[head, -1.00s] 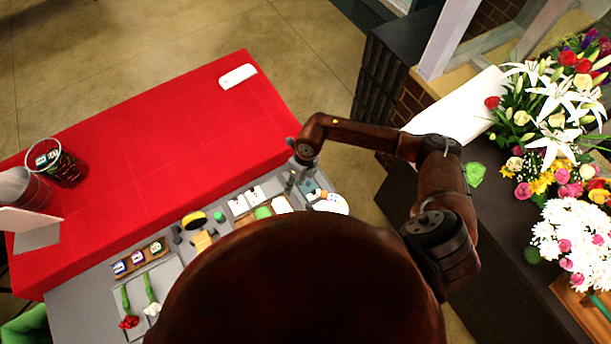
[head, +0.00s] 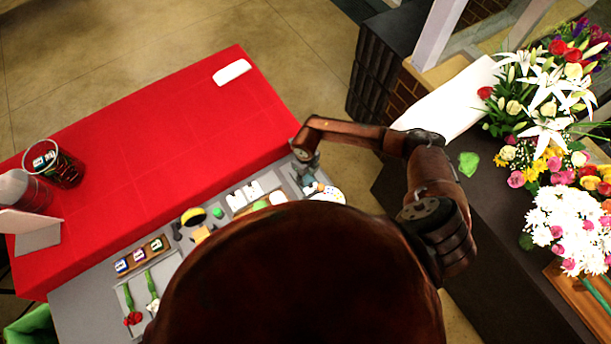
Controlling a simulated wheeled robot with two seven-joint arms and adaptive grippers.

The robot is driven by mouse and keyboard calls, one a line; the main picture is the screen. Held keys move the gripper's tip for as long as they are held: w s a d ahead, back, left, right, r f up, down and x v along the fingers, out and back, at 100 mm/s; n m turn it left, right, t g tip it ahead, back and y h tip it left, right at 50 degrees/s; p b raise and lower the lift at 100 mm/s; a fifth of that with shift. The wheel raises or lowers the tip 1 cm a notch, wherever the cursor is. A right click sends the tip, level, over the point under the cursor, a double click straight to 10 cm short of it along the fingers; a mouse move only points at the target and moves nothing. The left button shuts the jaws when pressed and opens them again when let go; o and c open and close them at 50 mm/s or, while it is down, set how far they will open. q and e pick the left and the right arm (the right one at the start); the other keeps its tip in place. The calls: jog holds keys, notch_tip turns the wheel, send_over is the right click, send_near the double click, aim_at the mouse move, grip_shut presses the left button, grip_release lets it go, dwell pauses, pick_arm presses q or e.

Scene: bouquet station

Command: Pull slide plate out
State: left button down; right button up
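My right gripper (head: 304,176) points down over the right end of the grey worktop strip, beside the red cloth. The fingers are too small and dark to tell open from shut. A white round dish (head: 329,195) with small coloured bits sits just right of it, partly hidden by my body. My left gripper is not in view.
The red-covered table (head: 150,150) is mostly clear, with a white item (head: 232,72) at its far edge. Small trays and tools line the grey strip (head: 82,290). A flower display (head: 560,130) stands on the dark counter (head: 500,260) at right.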

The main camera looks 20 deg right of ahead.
jog(key=shift+c, duration=0.6)
grip_shut()
